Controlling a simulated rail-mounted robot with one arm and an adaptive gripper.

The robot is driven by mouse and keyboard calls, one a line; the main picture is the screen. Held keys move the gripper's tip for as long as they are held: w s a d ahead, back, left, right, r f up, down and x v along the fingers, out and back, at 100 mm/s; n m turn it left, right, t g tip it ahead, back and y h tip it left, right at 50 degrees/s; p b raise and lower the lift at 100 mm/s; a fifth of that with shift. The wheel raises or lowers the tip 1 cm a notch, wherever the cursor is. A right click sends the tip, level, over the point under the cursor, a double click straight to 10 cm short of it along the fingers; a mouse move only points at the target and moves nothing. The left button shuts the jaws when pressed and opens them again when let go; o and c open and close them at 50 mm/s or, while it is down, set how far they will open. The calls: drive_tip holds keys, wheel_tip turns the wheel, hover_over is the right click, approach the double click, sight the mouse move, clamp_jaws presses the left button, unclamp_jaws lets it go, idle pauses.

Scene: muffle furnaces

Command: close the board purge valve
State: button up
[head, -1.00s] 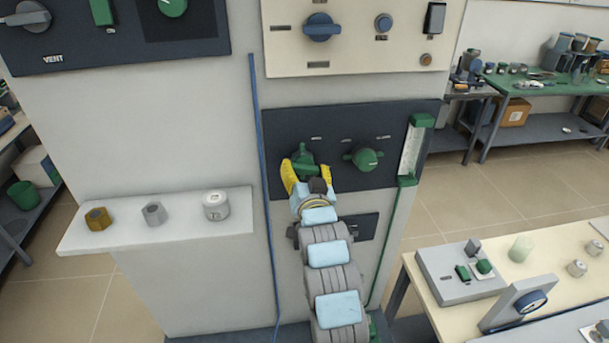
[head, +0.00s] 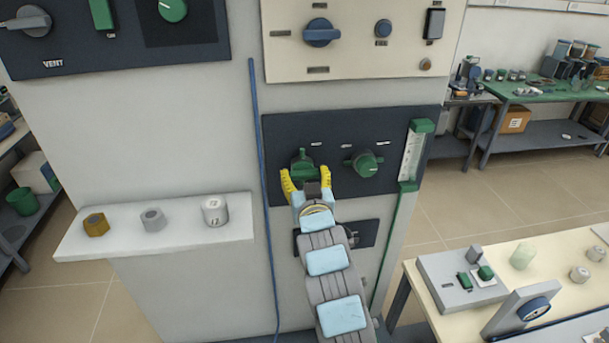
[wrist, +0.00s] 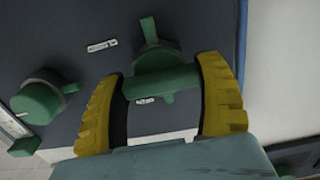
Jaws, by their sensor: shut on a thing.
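A dark panel (head: 390,120) on the pale column carries two green handles. The left green valve handle (head: 302,160) is between the yellow fingers of my gripper (head: 305,174). In the wrist view, the handle (wrist: 165,82) spans between the two fingers, with its round base behind it. My gripper is shut on it. The right green knob (head: 364,162) is free, and it also shows in the wrist view (wrist: 40,100). The small labels above the handles are too small to read.
A flow tube with green ends (head: 412,155) stands right of the knobs. A blue pipe (head: 262,200) runs down on the left. A cream panel (head: 350,60) is above. A white shelf (head: 180,235) with nuts and a jar is at left, and a bench (head: 430,290) at lower right.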

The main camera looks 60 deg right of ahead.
drive_tip(key=o, duration=1.2)
drive_tip(key=shift+r, duration=0.1)
drive_tip(key=shift+r, duration=4.9)
